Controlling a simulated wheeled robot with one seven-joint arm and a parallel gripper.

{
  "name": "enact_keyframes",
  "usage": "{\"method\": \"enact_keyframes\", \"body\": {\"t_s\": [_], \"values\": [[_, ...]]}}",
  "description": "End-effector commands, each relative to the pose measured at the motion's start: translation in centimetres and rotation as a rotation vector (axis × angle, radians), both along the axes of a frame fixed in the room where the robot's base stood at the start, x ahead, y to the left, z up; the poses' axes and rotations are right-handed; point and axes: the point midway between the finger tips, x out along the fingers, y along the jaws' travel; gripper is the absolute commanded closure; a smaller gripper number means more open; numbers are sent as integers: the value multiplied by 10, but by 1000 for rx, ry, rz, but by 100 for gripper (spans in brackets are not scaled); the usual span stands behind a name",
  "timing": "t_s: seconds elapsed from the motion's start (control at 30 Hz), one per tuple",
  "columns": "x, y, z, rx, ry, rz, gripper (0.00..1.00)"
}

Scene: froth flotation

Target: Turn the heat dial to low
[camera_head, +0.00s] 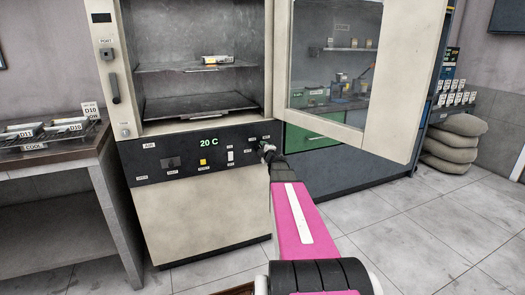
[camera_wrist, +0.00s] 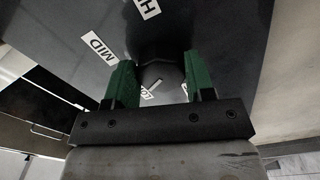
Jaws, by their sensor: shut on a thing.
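The heat dial (camera_wrist: 162,72) is a dark round knob on the oven's dark control panel. In the wrist view it sits between the two green fingers of my gripper (camera_wrist: 160,85), which is shut on it. A MID label (camera_wrist: 104,46) lies to the upper left and a label starting with H (camera_wrist: 147,7) above. White marks below the knob are partly hidden, and I cannot read the dial's setting. In the head view my gripper (camera_head: 267,150) is at the panel's right end and hides the dial. The green readout (camera_head: 209,141) shows 20 C.
The oven door (camera_head: 335,70) stands wide open to the right, above my arm. An item (camera_head: 216,60) lies on the oven's upper shelf. A side table (camera_head: 55,158) with labelled trays stands at left. Sacks (camera_head: 450,150) are stacked at right. The floor at front right is clear.

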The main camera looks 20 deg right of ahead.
Motion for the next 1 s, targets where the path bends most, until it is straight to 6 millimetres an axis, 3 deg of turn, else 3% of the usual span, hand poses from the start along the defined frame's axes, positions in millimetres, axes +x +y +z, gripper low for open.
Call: {"method": "enact_keyframes", "body": {"t_s": [0.73, 0.77, 0.8, 1.0], "values": [[-1, 0, 0, -85, -1, 0, 74], [-1, 0, 0, -85, -1, 0, 41], [-1, 0, 0, -85, -1, 0, 28], [0, 0, 0, -84, -2, 0, 25]]}}
